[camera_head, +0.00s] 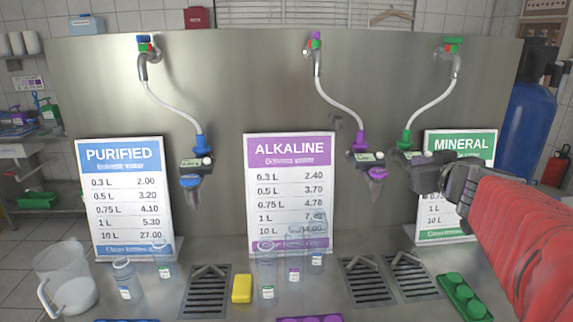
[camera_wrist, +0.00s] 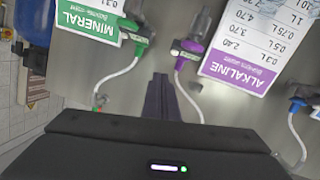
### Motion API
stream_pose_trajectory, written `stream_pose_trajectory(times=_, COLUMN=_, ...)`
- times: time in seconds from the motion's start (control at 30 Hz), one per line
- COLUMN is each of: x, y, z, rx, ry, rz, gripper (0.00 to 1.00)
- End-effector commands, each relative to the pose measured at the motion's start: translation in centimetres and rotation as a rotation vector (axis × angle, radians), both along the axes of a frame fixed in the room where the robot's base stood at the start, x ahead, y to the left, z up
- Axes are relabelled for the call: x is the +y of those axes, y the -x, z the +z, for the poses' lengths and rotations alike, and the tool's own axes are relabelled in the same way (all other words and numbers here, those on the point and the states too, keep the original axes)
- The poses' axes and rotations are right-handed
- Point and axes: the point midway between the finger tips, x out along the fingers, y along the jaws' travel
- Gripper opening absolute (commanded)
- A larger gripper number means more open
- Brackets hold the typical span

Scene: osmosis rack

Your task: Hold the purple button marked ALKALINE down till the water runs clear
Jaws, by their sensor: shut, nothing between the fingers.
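The ALKALINE dispenser with its purple button (camera_head: 378,174) hangs on the steel panel, right of the purple ALKALINE sign (camera_head: 290,190). A purple collar and white hose (camera_head: 342,104) lead up from it. I see no water stream under its nozzle. My gripper (camera_head: 416,172) comes in from the right, beside the purple button and in front of the MINERAL dispenser, partly hiding it. In the wrist view, which is upside down, the gripper (camera_wrist: 159,82) is shut and empty. The purple dispenser (camera_wrist: 190,47) is beyond the fingertips there; contact with the button is not visible.
The MINERAL sign (camera_head: 460,146) stands behind my arm. The PURIFIED dispenser (camera_head: 190,181) is at left. Clear bottles (camera_head: 267,272), a yellow sponge (camera_head: 242,289) and a jug (camera_head: 66,280) stand on the counter. A drain grate (camera_head: 367,284) lies below the ALKALINE nozzle.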

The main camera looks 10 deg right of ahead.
Motion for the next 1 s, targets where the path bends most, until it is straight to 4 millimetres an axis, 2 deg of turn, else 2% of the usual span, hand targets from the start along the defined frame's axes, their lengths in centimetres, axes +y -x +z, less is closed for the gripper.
stream_pose_trajectory(times=0.1, x=2.2, y=-0.5, z=0.2, rx=-0.010, ry=-0.067, rz=0.077, gripper=0.00)
stream_pose_trajectory(times=0.23, x=3.5, y=-0.7, z=0.1, rx=-0.024, ry=-0.146, rz=0.113, gripper=0.00)
stream_pose_trajectory(times=0.77, x=3.7, y=-0.9, z=0.1, rx=-0.033, ry=-0.187, rz=0.109, gripper=0.00)
stream_pose_trajectory(times=1.0, x=3.4, y=-1.5, z=-0.3, rx=-0.034, ry=-0.189, rz=0.107, gripper=0.00)
